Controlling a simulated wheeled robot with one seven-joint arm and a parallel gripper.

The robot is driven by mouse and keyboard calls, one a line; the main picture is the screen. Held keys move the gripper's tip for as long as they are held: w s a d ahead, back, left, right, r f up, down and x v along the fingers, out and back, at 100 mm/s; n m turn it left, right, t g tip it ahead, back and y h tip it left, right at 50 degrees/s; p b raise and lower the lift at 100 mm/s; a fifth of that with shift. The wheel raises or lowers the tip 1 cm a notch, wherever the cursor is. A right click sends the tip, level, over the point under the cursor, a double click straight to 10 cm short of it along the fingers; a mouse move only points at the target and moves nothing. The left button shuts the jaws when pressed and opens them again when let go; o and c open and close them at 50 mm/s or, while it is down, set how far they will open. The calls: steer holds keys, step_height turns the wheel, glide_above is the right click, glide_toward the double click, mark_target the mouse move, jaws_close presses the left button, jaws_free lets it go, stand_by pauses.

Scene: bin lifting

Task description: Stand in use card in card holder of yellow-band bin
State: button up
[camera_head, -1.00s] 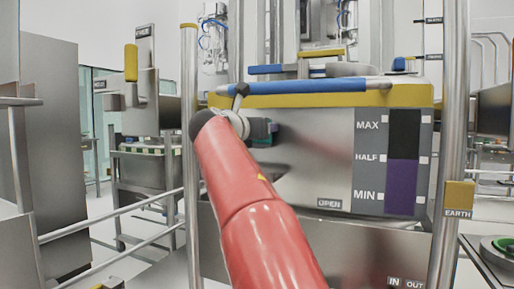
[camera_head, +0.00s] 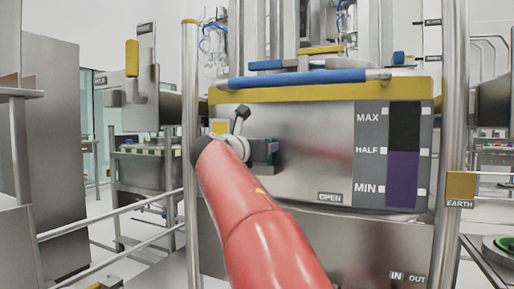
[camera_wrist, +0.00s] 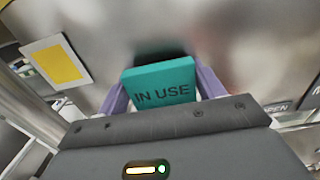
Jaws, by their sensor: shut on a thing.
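The yellow-band bin (camera_head: 315,165) is a steel box with a yellow band (camera_head: 330,96) along its top, in the middle of the head view. My gripper (camera_head: 268,151) is in front of its left front face. In the wrist view my gripper (camera_wrist: 163,92) has purple fingers shut on the teal in use card (camera_wrist: 162,85), its lettering upright and readable. A dark shape beyond the card may be its reflection in the steel. A yellow square with a pale border (camera_wrist: 57,62) is on the bin face left of the card. I cannot make out a card holder for certain.
A blue bar (camera_head: 300,79) runs across the bin's top front. A level gauge (camera_head: 402,150) marked MAX, HALF and MIN is on the right of the face. Steel posts (camera_head: 190,200) stand either side. An OPEN label (camera_head: 329,197) is low on the face.

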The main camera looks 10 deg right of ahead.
steer(key=o, duration=1)
steer(key=shift+r, duration=0.15)
steer(key=b+v, duration=0.2)
steer(key=v, duration=1)
steer(key=s+d+f+m+g+y, duration=0.2)
steer(key=s+d+f+m, duration=0.2)
steer(key=f, duration=0.3)
steer(key=s+d+f+m+g+y, duration=0.2)
steer(key=s+d+f+m, duration=0.1)
steer(key=f+m, duration=0.3)
steer(key=s+d+f+m+g+y, duration=0.2)
steer(key=s+d+f+m, duration=0.15)
steer(key=f, duration=0.55)
steer(key=s+a+f+m+g+y, duration=0.1)
steer(key=s+f+m, duration=0.4)
steer(key=s+f, duration=0.1)
steer(key=s+a+f+m+g+y, duration=0.1)
steer(key=s+f+m+y, duration=0.1)
steer(key=s+f+m, duration=0.3)
steer(key=s+a+f+m+g+y, duration=0.1)
steer(key=s+f+m, duration=0.4)
steer(key=f, duration=0.3)
steer(key=shift+s+a+f+y, duration=0.1)
steer(key=shift+s+f+y, duration=0.05)
steer(key=shift+s, duration=0.25)
steer(key=shift+s+a+f+y, duration=0.1)
steer(key=shift+s+f+y, duration=0.05)
steer(key=shift+s, duration=0.3)
